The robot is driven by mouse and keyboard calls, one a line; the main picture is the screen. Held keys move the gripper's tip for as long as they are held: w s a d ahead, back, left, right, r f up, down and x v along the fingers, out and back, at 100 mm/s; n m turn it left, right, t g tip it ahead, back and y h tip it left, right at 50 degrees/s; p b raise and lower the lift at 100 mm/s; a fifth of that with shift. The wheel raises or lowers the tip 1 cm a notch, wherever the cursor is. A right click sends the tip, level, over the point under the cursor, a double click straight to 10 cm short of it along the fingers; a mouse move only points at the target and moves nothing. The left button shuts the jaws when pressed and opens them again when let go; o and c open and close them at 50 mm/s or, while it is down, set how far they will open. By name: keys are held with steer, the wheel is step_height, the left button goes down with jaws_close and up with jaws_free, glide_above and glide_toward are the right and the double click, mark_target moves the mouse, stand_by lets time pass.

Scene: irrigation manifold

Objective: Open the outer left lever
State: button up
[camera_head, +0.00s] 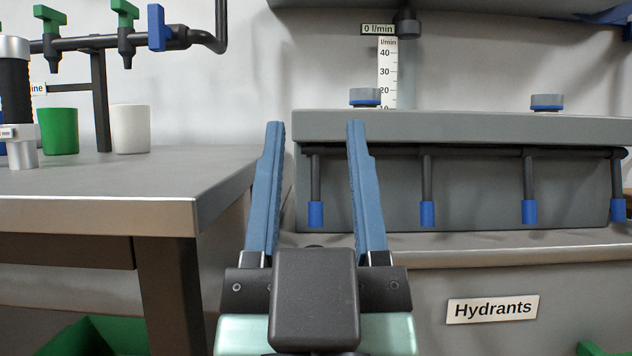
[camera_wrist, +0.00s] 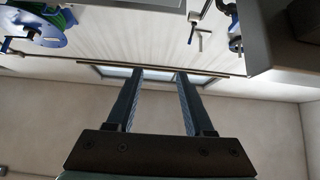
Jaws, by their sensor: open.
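A row of several dark levers with blue ends hangs from a dark pipe under the grey manifold housing (camera_head: 470,125). The outer left lever (camera_head: 316,180) hangs straight down, its blue end lowest. My gripper (camera_head: 316,125) is open and empty, fingers pointing forward. In the head view this lever shows between the two fingers; I cannot tell how far ahead of them it is. The other levers (camera_head: 427,190) to its right also hang down. The wrist view shows my open gripper (camera_wrist: 160,73) against a wall, with no blue-ended lever clearly between its fingers.
A grey table (camera_head: 120,185) stands at the left, its corner close to my gripper. It bears a green cup (camera_head: 58,132) and a white cup (camera_head: 131,130). A gauge (camera_head: 387,75) reads 0 l/min. A "Hydrants" sign (camera_head: 492,309) is on the front below the ledge.

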mark_target(315, 214)
steer(key=w+f+g+p, duration=0.3)
steer(key=w+g+p, duration=0.3)
steer(key=p, duration=1.5)
step_height(315, 214, down, 5)
steer(key=s+g+p, duration=0.2)
steer(key=g+p, duration=0.1)
steer(key=p, duration=0.8)
steer(key=w+b, duration=0.2)
steer(key=w, duration=1)
steer(key=shift+f+b, duration=0.1)
steer(key=shift+b, duration=0.2)
jaws_close()
